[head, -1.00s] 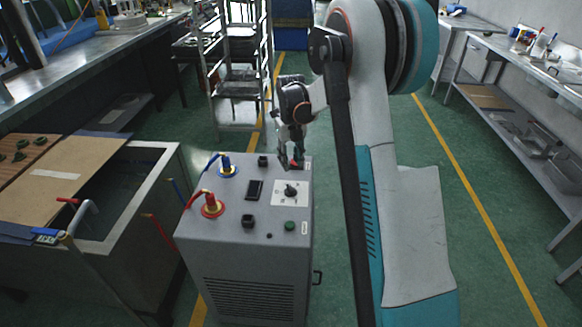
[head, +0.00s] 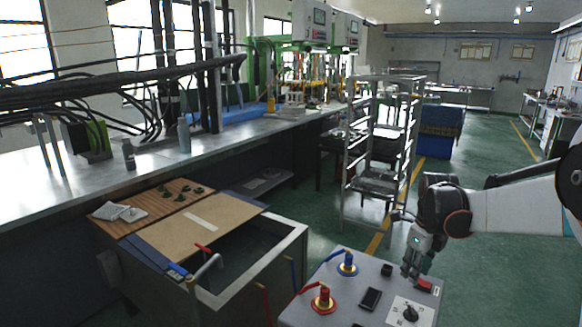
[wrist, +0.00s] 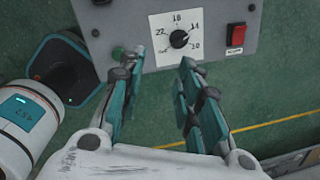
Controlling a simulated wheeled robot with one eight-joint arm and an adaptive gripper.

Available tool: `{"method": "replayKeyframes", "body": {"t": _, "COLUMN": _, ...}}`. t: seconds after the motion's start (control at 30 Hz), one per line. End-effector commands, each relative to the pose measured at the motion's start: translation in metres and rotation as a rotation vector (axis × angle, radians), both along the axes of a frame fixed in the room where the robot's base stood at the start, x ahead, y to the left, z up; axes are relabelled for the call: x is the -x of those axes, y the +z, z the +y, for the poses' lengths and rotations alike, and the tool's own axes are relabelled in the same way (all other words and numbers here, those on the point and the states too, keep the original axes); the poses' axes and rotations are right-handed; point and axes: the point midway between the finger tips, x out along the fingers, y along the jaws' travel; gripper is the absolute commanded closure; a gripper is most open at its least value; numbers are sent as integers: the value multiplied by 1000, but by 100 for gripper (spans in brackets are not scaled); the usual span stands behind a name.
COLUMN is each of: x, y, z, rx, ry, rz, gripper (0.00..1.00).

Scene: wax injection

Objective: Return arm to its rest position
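My gripper (head: 418,264) hangs fingers down over the far right part of a grey machine top (head: 330,265), close to its red switch (head: 424,285). In the wrist view my gripper (wrist: 159,68) has its two teal-padded fingers apart, with nothing between them. Beyond the fingertips lie the dial (wrist: 179,39) on its white plate and the red switch (wrist: 236,35). A green button (wrist: 118,52) is partly hidden by the left finger. I cannot tell whether a finger touches the machine. My arm reaches in from the right edge of the head view.
An open tank (head: 290,240) with a board across it stands left of the machine. A long metal workbench (head: 215,145) runs behind it. A metal rack (head: 375,185) stands beyond the machine. Green floor is clear to the right of the rack.

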Motion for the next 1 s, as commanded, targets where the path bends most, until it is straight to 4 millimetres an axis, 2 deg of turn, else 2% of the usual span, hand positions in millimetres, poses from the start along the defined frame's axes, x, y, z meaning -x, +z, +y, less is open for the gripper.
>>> {"method": "replayKeyframes", "body": {"t": 0.03, "x": 12, "y": 12, "z": 10, "rx": 15, "ry": 97, "rz": -17, "gripper": 68}}
{"method": "replayKeyframes", "body": {"t": 0.2, "x": 47, "y": 44, "z": 38, "rx": 86, "ry": 461, "rz": -71, "gripper": 68}}
{"method": "replayKeyframes", "body": {"t": 0.5, "x": 117, "y": 78, "z": 80, "rx": 260, "ry": 1092, "rz": -149, "gripper": 68}}
{"method": "replayKeyframes", "body": {"t": 0.73, "x": 173, "y": 86, "z": 107, "rx": 436, "ry": 1562, "rz": -188, "gripper": 68}}
{"method": "replayKeyframes", "body": {"t": 1.0, "x": 231, "y": 77, "z": 128, "rx": 697, "ry": 2071, "rz": -193, "gripper": 68}}
